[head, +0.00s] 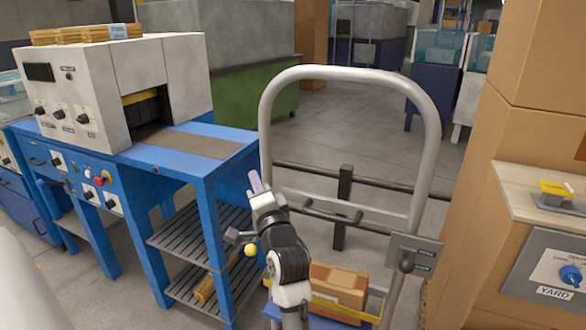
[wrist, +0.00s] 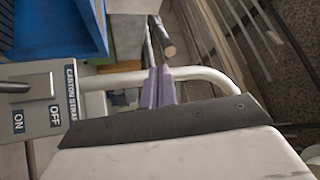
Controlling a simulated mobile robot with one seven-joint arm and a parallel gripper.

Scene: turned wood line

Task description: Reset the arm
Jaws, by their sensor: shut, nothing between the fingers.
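My arm rises from the bottom middle of the head view, in front of a bent grey tube frame (head: 350,73). My gripper (head: 255,182) points up, with its pale purple fingers together, between the blue machine stand (head: 215,185) and the frame. In the wrist view the purple fingers (wrist: 158,88) are shut against each other with nothing between them. Behind them runs the grey tube (wrist: 205,75). I cannot tell from the pictures whether the fingers touch the tube.
A grey panel with a dark lever (head: 412,256) is on the frame's right side; the wrist view shows its ON and OFF labels (wrist: 35,118). A cardboard box (head: 338,285) sits low behind my arm. Large cartons (head: 530,130) stand at right. Bare floor (head: 335,120) lies beyond the frame.

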